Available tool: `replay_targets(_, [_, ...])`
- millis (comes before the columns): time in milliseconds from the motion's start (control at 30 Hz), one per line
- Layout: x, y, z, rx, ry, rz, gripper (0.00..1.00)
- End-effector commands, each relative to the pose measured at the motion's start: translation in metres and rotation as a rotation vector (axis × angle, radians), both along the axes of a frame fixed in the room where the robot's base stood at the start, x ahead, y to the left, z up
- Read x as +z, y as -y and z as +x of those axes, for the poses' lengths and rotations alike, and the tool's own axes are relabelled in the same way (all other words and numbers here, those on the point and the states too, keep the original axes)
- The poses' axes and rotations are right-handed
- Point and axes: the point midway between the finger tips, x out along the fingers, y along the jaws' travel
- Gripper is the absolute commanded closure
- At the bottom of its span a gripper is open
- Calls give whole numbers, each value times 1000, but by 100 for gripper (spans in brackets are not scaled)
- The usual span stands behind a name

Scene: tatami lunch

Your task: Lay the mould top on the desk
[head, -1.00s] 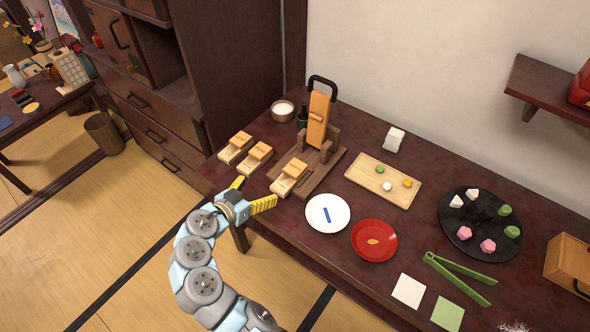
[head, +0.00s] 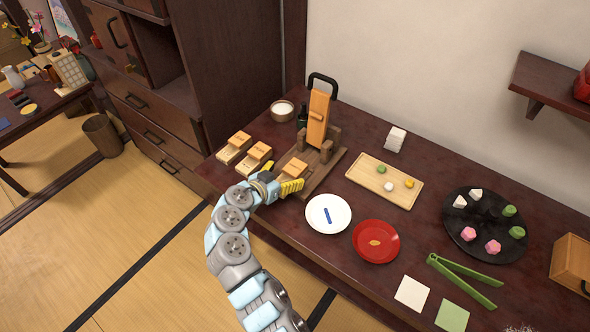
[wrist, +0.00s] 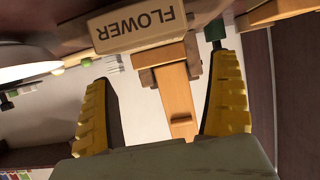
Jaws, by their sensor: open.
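The nearest mould top (head: 295,167) is beside my gripper (head: 281,177). Nothing is held. In the head view, my gripper partly hides the nearest mould's base.
An upright press (head: 318,120) stands on a wooden board just behind the moulds. A white plate (head: 328,214) and a red dish (head: 375,242) lie to the right. Bare desk shows along the front edge. Green tongs (head: 465,280) lie farther right.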

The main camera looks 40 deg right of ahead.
Motion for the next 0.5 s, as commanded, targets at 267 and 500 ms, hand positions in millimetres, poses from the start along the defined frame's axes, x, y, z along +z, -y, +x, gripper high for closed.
replay_targets(267, [-3,13,3,-1,3,0,9])
replay_targets(500, [-12,39,9,-3,-1,0,9])
